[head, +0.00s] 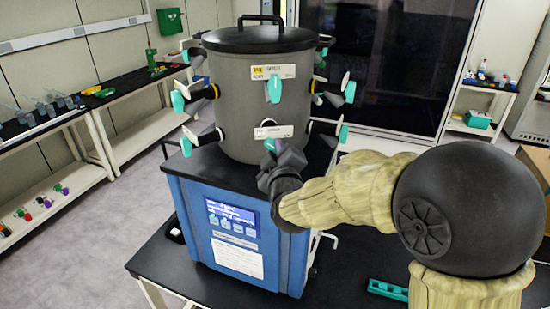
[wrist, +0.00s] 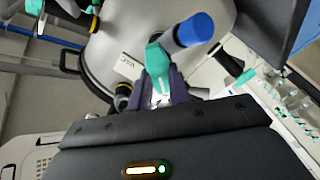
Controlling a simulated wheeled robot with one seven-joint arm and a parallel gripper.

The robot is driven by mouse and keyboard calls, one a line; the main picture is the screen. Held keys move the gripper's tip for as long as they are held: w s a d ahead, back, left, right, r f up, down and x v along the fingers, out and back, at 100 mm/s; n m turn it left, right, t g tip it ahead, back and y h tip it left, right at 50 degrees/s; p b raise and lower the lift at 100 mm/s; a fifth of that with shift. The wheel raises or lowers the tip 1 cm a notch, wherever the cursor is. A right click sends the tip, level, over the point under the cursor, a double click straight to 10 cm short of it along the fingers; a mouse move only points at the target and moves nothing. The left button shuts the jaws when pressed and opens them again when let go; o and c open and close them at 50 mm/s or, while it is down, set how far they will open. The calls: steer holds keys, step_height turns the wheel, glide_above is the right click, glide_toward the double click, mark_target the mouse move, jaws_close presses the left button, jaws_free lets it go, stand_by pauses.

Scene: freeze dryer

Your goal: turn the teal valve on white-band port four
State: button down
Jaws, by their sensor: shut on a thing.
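My gripper (head: 280,160) is at the lower front port of the grey drum. In the wrist view my gripper (wrist: 160,88) is shut on a teal valve (wrist: 157,58), whose handle shows between and beyond the fingers. A blue-ended cylinder (wrist: 194,29) sticks out beside this valve. In the head view only a bit of this teal valve (head: 270,145) shows above the gripper. A white label (head: 273,131) sits just above it, its writing too small to read. The port's band is hidden by the gripper, so I cannot tell its colour.
Another teal valve (head: 273,89) is on the upper front port, with more teal valves around the drum's sides. The drum (head: 235,115) stands on a blue cabinet (head: 210,240) with a lit screen. A teal rack (head: 388,290) lies on the black bench to the right.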

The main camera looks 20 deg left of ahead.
steer(key=m+b, duration=0.1)
steer(key=b, duration=0.1)
steer(key=m+b, duration=0.2)
steer(key=b, duration=0.1)
steer(key=shift+f, duration=0.35)
steer(key=m+b, duration=0.4)
steer(key=m, duration=0.2)
steer(key=m+b, duration=0.5)
steer(key=m, duration=0.1)
steer(key=m+b, duration=0.5)
steer(key=m, duration=0.2)
steer(key=shift+d+r, duration=0.2)
steer(key=shift+r, duration=0.05)
steer(key=c, duration=1.3)
jaws_free()
steer(key=shift+w, duration=0.1)
